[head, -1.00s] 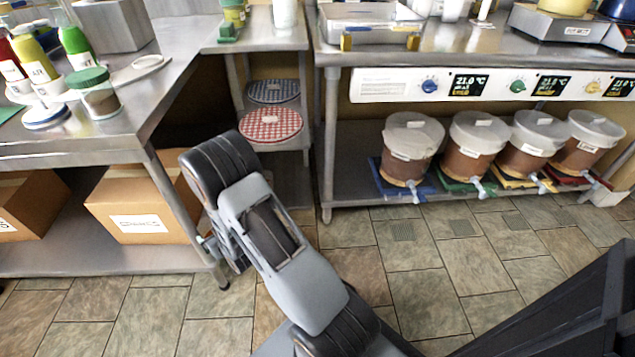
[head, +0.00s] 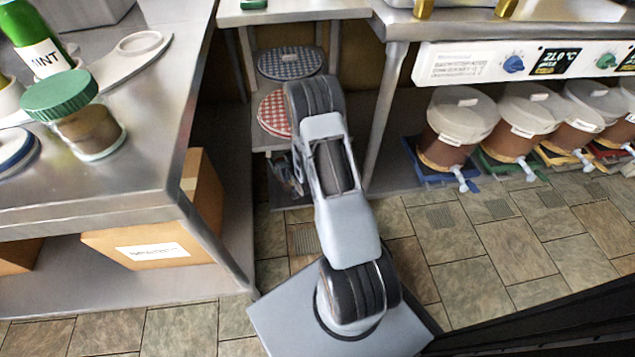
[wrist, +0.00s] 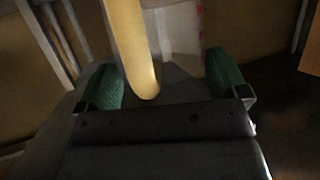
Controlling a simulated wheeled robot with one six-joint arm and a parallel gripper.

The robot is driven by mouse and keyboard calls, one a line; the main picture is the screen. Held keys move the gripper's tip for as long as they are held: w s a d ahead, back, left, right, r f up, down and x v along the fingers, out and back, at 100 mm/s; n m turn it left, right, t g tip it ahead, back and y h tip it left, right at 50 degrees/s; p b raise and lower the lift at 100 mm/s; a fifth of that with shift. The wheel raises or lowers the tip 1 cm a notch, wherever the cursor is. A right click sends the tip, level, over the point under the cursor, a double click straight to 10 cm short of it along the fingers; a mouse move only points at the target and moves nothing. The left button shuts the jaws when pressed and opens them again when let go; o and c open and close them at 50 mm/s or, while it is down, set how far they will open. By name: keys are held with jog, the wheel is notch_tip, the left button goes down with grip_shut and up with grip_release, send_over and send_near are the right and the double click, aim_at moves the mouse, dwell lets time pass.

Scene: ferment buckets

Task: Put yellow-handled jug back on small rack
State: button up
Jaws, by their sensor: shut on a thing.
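The yellow-handled jug shows in the wrist view as a yellow handle (wrist: 128,40) between the green-padded fingers, with a pale, translucent body (wrist: 172,32) bearing red marks behind it. My gripper (wrist: 165,80) is shut on the jug; the exact contact is dim and hard to see. In the head view my gripper (head: 285,178) is low, mostly hidden behind my arm, in front of the narrow shelf unit (head: 290,140). I cannot tell whether this unit is the small rack. It holds a blue-checked round piece (head: 290,63) above a red-checked one (head: 272,112).
A steel table (head: 130,165) with a green-lidded jar (head: 85,125) and a green bottle (head: 35,45) stands left, a cardboard box (head: 150,245) beneath. Open tiled floor (head: 430,245) lies right of my arm.

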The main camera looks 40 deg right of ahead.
jog(key=d+f+b, duration=0.1)
jog(key=d+f, duration=0.2)
jog(key=d, duration=0.4)
jog(key=d+f+b, duration=0.1)
jog(key=d+f, duration=0.2)
jog(key=d, duration=0.5)
notch_tip(320, 180, down, 10)
jog(key=b, duration=0.4)
jog(key=shift+s+n+b, duration=0.15)
jog(key=shift+n+b, duration=0.15)
jog(key=shift+d, duration=0.1)
jog(key=shift+f, duration=0.2)
jog(key=o, duration=1.2)
jog(key=shift+r, duration=0.15)
